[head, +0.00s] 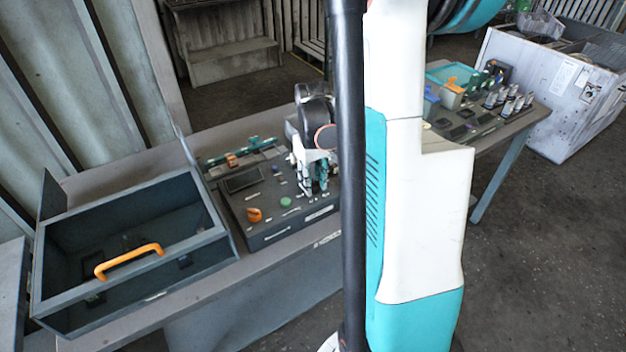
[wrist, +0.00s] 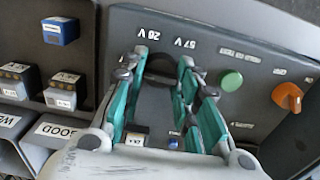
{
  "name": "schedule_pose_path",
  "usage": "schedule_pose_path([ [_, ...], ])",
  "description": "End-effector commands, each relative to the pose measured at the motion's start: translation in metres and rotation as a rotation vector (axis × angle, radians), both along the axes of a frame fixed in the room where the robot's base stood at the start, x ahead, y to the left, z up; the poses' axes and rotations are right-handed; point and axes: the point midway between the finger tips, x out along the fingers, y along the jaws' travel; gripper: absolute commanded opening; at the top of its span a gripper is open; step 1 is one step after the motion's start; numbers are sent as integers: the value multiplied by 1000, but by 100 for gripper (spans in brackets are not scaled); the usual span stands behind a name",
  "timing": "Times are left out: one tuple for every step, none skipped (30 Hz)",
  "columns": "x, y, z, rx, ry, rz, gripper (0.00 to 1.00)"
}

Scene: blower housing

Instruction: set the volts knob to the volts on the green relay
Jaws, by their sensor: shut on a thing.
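In the wrist view my gripper (wrist: 160,72) has its teal fingers on both sides of a dark round knob (wrist: 160,64) on the grey panel and is shut on it. Upside-down labels by the knob seem to read 28 V and 57 V. Its pointer setting is hidden by the fingers. In the head view my gripper (head: 318,185) is down at the right part of the control panel (head: 268,238) and covers the knob. I cannot pick out a green relay with readable volts in either view.
The panel carries a green button (wrist: 232,80) and an orange knob (wrist: 288,97). Blocks with white labels (wrist: 62,95) and a blue block (wrist: 60,31) lie beside it. An open drawer box (head: 130,240) with an orange handle (head: 128,261) stands left. Another table (head: 500,140) holds several parts.

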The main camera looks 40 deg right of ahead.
Motion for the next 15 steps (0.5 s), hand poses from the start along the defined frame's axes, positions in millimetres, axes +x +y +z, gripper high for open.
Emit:
schedule_pose_path([
  [0, 0, 0, 0, 0, -4, 5],
  [0, 0, 0, 0, 0, -7, 5],
  [0, 0, 0, 0, 0, -14, 5],
  [0, 0, 0, 0, 0, -21, 5],
  [0, 0, 0, 0, 0, -29, 5],
  [0, 0, 0, 0, 0, -44, 5],
  [0, 0, 0, 0, 0, -55, 5],
  [0, 0, 0, 0, 0, -70, 5],
  [0, 0, 0, 0, 0, -91, 5],
  [0, 0, 0, 0, 0, -110, 5],
  [0, 0, 0, 0, 0, -129, 5],
  [0, 0, 0, 0, 0, -158, 5],
  [0, 0, 0, 0, 0, -181, 5],
  [0, 0, 0, 0, 0, -206, 5],
  [0, 0, 0, 0, 0, -241, 5],
])
